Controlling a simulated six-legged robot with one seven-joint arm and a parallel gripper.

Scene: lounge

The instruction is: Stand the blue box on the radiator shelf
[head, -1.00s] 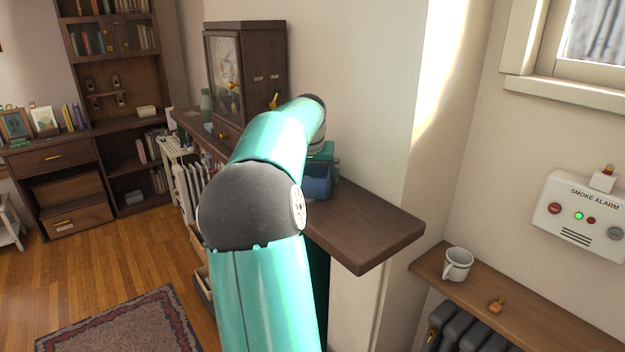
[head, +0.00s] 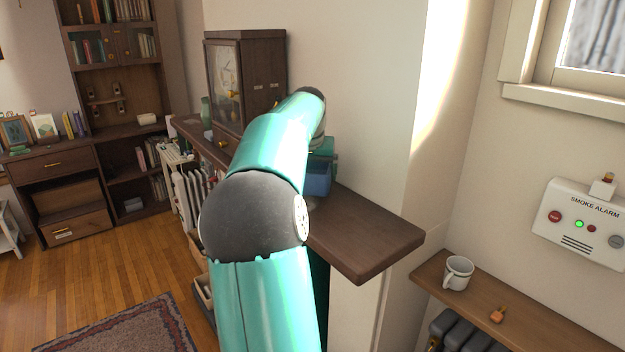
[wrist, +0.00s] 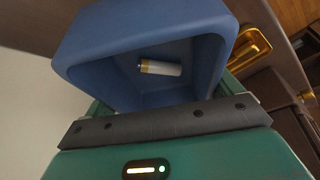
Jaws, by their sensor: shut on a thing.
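The blue box (head: 318,181) is at the dark wooden mantel, partly hidden behind my arm in the head view. In the wrist view the blue box (wrist: 90,62) is open, with a battery (wrist: 160,68) lying inside. My gripper (wrist: 165,122) is shut on its near wall. In the head view my gripper (head: 323,154) is mostly hidden by the arm. The box seems slightly above the mantel top, though its underside is hard to see. The radiator shelf (head: 540,322) is a narrow wooden board at lower right, above a dark radiator (head: 470,333).
A wooden clock cabinet (head: 262,80) stands farther back. A smoke alarm (head: 580,222) hangs on the wall.

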